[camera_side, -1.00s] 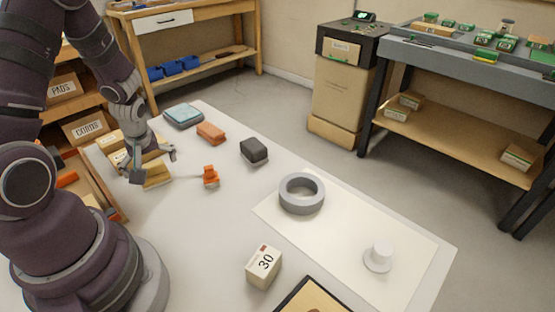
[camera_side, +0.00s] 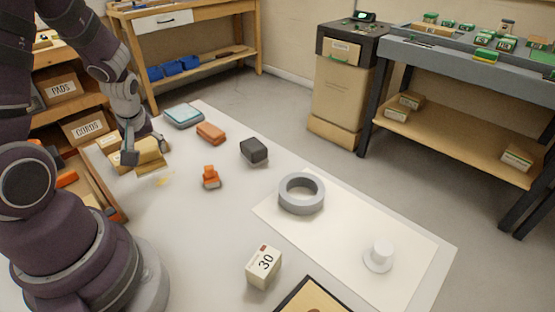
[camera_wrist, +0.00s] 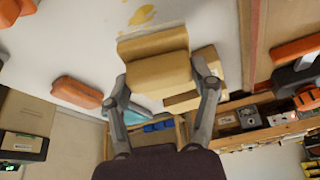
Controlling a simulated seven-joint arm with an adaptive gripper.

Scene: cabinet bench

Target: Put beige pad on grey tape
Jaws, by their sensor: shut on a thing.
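The beige pad (camera_side: 149,150) is a tan block near the far left end of the white table. My gripper (camera_side: 143,149) is shut on it, with one finger at each side. The wrist view also shows the pad (camera_wrist: 158,72) between my two fingers (camera_wrist: 164,90). The pad appears lifted a little off the table, over a yellowish mark. The grey tape (camera_side: 301,194) is a thick ring lying flat on a white sheet (camera_side: 345,236), right of the table's middle. Nothing lies on it.
An orange block (camera_side: 211,132), a dark block (camera_side: 254,150) and a small orange object (camera_side: 211,178) lie between pad and tape. A teal pad (camera_side: 184,115) lies at the far edge.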

